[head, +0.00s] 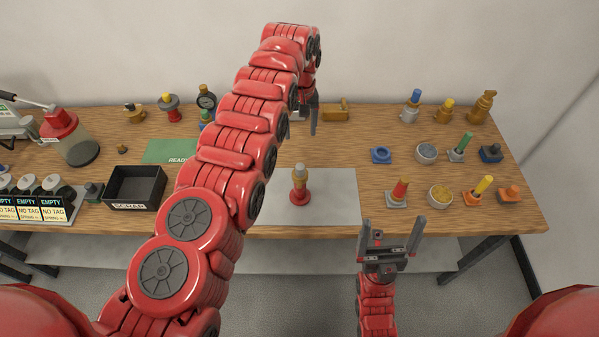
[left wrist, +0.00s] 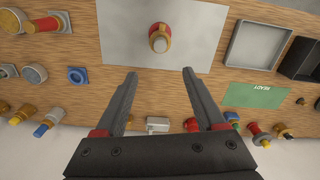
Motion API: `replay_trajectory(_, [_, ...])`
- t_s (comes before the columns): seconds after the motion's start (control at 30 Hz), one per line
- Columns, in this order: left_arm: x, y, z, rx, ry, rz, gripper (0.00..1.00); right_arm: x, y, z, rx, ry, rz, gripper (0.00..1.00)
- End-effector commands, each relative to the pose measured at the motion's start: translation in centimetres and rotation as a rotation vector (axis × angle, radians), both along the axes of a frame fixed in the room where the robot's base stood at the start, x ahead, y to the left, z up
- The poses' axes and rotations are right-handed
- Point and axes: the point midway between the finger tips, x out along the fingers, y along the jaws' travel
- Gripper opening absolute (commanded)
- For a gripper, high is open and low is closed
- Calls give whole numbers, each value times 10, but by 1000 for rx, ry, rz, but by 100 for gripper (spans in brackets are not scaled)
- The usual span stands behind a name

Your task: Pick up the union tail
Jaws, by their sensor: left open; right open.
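I cannot tell for certain which piece is the union tail. A low brass fitting (head: 336,109) lies at the back of the bench, right of my left gripper (head: 306,122). A small pale block (left wrist: 157,124) shows between the fingers in the left wrist view, largely cut off by the gripper body. My left gripper (left wrist: 160,72) is open and empty above the bench, its fingers pointing down. An upright red and brass valve (head: 299,183) stands on the grey mat (head: 335,205). My right gripper (head: 392,225) is open and empty at the bench's front edge.
Several coloured and brass parts, including a blue ring (head: 381,155), stand on the right. A black scrap bin (head: 135,187), a green READY mat (head: 168,151) and tagged bottles are on the left. My left arm hides part of the bench.

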Motion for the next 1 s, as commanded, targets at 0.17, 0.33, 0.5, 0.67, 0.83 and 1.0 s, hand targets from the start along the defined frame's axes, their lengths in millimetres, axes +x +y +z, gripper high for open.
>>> replay_trajectory(0.17, [0,0,-44,0,0,0,72,0,0,-39,0,0,0,100])
replay_trajectory(0.33, [1,0,-67,-1,-4,0,72,0,0,-72,0,0,0,100])
replay_trajectory(0.5, [1,-1,-92,-1,-4,-2,72,0,0,-104,0,0,0,100])
replay_trajectory(0.67, [0,0,-111,0,-3,-2,72,0,0,-118,0,0,0,100])
replay_trajectory(0.83, [1,-1,-116,-2,-5,-1,72,0,0,-120,0,0,0,100])
replay_trajectory(1.0, [-2,-2,-132,0,-3,-4,72,0,0,-129,0,0,0,100])
